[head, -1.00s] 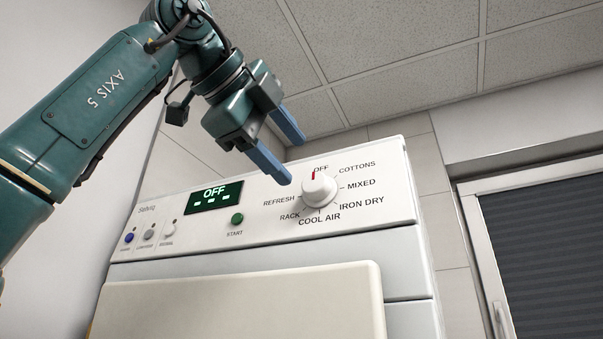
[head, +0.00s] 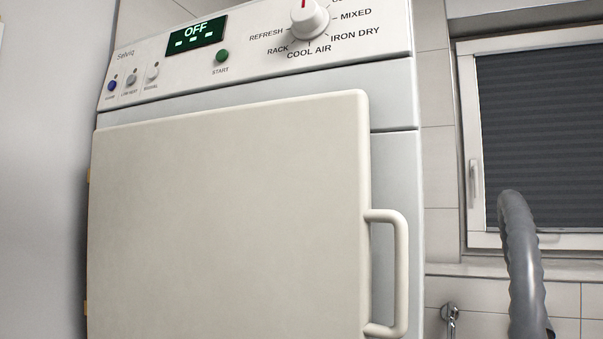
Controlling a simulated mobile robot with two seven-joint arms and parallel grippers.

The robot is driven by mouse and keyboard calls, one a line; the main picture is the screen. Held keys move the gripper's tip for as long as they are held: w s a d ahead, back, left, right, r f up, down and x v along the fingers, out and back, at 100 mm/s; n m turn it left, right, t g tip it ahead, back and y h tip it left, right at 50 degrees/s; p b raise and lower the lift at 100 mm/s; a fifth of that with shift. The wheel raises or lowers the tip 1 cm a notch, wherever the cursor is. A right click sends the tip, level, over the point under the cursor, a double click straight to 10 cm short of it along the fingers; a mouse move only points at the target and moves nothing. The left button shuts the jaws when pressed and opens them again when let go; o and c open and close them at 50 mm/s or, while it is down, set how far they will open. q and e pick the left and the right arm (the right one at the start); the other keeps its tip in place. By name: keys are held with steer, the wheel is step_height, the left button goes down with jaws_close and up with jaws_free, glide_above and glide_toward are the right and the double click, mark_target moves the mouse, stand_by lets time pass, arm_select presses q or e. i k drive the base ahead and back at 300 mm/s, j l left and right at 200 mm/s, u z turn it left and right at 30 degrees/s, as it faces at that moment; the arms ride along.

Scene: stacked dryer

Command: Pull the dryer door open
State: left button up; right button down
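The dryer door (head: 230,220) is a large cream panel on the front of the white dryer (head: 398,180). It looks closed against the front. Its cream bar handle (head: 402,270) stands out at the door's right edge. Orange hinge-like pieces (head: 87,175) show at the left edge. The control panel above has a dial (head: 308,20) and a display (head: 201,34) reading OFF. Neither of my grippers is in the head view.
A grey wall (head: 45,160) is close on the left of the dryer. On the right are a window with a dark blind (head: 540,130), a grey corrugated hose (head: 520,260) and a small metal tap (head: 450,318). The space around the handle looks clear.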

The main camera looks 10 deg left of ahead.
mark_target(253, 220)
steer(key=k+l, duration=0.8)
